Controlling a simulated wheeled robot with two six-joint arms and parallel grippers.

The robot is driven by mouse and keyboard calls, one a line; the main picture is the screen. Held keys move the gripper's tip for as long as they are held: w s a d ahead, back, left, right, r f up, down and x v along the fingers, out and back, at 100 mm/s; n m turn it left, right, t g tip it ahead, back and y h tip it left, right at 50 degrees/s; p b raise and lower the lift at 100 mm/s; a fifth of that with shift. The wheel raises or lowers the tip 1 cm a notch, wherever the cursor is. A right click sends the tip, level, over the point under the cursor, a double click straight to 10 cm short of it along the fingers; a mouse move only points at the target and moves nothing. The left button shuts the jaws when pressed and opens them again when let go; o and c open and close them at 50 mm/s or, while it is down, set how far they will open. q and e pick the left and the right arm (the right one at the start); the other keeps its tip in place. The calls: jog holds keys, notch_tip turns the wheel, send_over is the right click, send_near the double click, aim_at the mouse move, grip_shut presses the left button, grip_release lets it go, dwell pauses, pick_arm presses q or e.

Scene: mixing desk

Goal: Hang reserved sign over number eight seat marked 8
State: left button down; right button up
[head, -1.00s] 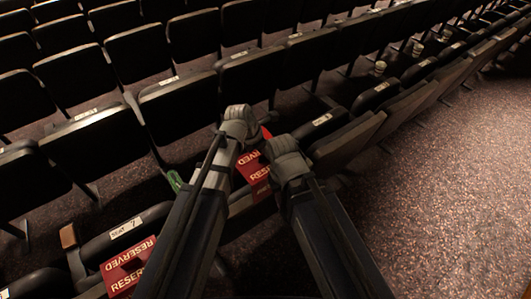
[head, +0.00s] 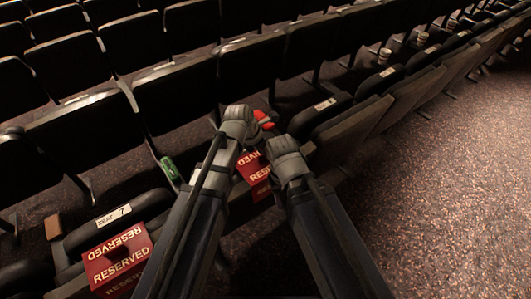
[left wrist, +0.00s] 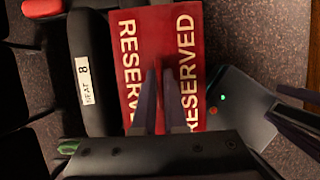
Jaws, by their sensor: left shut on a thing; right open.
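A red sign with white RESERVED lettering (head: 254,168) shows between my two grippers in the head view. It fills the middle of the left wrist view (left wrist: 180,30), beside the black seat (left wrist: 97,50) whose white label (left wrist: 84,80) reads SEAT 8. My left gripper (left wrist: 160,105) is shut on this sign, its fingers lying over the red face. Its fingertips are hidden in the head view. My right gripper (head: 288,160) is open near the sign's right side. It also shows at the right edge of the left wrist view. Whether the sign rests on the seat, I cannot tell.
Another RESERVED sign (head: 118,258) hangs over the seat labelled 7 (head: 113,215). A green object (head: 170,168) and a red object (head: 263,119) lie near the seats. Rows of black folding seats stand behind. Open carpet (head: 440,190) lies to the right.

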aim_at(264, 160)
pick_arm(q)
jog(key=shift+f+b, duration=1.9)
jog(key=shift+f, duration=0.45)
jog(key=c, duration=0.9)
grip_release()
jog(key=shift+r, duration=0.2)
jog(key=p+v, duration=0.7)
jog(key=shift+r, duration=0.3)
jog(key=shift+a, duration=0.1)
